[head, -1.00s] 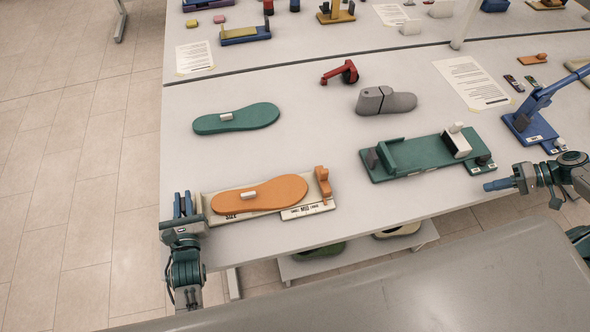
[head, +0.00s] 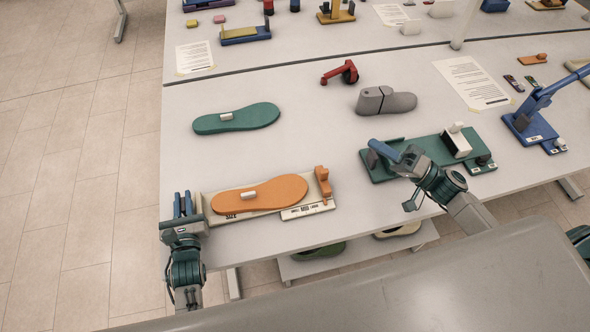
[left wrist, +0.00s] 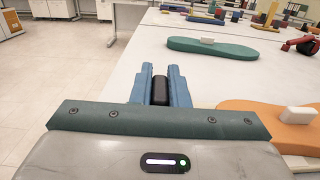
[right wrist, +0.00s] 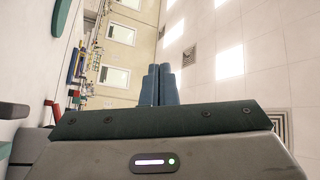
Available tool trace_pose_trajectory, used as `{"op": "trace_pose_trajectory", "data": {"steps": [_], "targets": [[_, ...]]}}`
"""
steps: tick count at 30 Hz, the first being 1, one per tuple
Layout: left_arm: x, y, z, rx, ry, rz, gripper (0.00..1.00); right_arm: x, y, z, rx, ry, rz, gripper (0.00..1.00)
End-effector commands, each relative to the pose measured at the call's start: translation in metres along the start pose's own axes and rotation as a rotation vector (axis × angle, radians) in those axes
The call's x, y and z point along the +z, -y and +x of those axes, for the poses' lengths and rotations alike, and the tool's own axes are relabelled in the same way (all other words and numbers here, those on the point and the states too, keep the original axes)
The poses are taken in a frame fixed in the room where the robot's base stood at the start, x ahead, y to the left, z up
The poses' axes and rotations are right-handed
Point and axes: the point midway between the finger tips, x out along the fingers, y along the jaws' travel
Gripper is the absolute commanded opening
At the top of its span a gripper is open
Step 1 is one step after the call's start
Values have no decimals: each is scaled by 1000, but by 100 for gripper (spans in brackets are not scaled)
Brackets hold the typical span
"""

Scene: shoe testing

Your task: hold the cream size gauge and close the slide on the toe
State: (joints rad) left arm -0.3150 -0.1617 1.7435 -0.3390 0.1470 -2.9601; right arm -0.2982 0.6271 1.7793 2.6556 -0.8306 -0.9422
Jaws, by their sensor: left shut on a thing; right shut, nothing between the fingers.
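The cream size gauge (head: 222,219) lies flat near the table's front left edge. An orange sole (head: 270,192) with a small white block on top rests on it. The gauge's orange slide (head: 322,182) stands at its right end, with a small gap seeming to show between it and the toe. My left gripper (head: 183,203) is shut at the gauge's left end, on a dark upright block (left wrist: 160,90) that shows between its blue fingers in the left wrist view. My right gripper (head: 383,150) is shut and empty, above the green gauge, right of the slide.
The green gauge (head: 425,158) with a white block lies on the right. A green sole (head: 236,118), a grey shoe form (head: 385,101) and a red tool (head: 341,73) lie behind. A blue lever device (head: 535,115) stands far right. Bare table separates the orange sole from the green one.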

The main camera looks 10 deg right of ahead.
Motion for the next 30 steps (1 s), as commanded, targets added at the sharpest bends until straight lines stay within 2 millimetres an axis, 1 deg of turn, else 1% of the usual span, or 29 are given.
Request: {"op": "trace_pose_trajectory", "data": {"steps": [1,6,12,15,17,20,23,30], "targets": [[0,0,0,0,0,0,0,9,-18,-16,51,7,69,0],[0,0,0,0,-1,-1,0,33,-50,-49,151,7,260,0],[0,0,0,0,-1,0,0,58,-76,-82,243,-5,438,0],[0,0,0,0,-1,0,0,64,-83,-89,265,-10,485,0],[0,0,0,0,0,0,0,66,-85,-88,269,-12,497,0],[0,0,0,0,0,0,0,66,-88,-77,268,-12,499,0],[0,0,0,0,0,0,0,66,-92,-59,267,-14,497,0],[0,0,0,0,0,0,0,69,-106,-8,266,-14,497,0]]}}
